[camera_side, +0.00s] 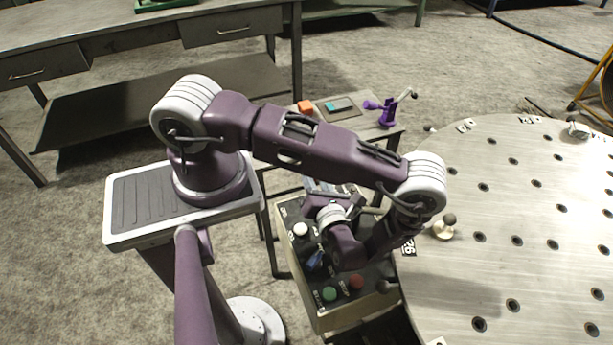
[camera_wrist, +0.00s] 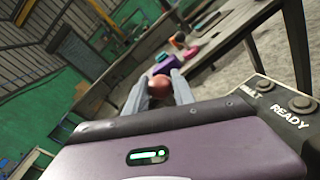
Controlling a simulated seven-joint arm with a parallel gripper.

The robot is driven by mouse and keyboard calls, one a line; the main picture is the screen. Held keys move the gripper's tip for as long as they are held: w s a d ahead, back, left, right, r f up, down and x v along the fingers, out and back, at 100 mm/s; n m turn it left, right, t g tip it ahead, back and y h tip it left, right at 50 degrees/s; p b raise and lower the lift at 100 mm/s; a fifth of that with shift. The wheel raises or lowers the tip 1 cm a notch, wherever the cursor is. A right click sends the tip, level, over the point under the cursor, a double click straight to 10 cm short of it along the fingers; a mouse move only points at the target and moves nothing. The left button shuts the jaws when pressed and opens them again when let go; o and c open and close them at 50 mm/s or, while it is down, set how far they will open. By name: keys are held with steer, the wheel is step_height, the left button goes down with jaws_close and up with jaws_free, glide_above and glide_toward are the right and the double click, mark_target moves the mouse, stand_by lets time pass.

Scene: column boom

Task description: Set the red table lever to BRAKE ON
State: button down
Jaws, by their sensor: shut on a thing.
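In the wrist view, my gripper (camera_wrist: 160,98) has its two grey fingers closed around a round red knob (camera_wrist: 157,84), which looks like the top of the red lever. In the side view my arm bends over the control box (camera_side: 337,318), and the lever and fingertips are hidden or too small to make out. I cannot read a BRAKE ON mark or tell the lever's position.
The box carries a white button (camera_side: 300,230), a green button (camera_side: 330,293), a red button (camera_side: 355,282) and a blue handle (camera_side: 315,260). A round metal table (camera_side: 520,225) with holes stands close at the right. A small stand behind holds a purple fixture (camera_side: 388,112) and an orange block (camera_side: 306,107).

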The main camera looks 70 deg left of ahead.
steer(key=shift+w+f, duration=0.1)
steer(key=shift+w, duration=0.45)
steer(key=c, duration=1.1)
jaws_free()
steer(key=shift+o, duration=0.2)
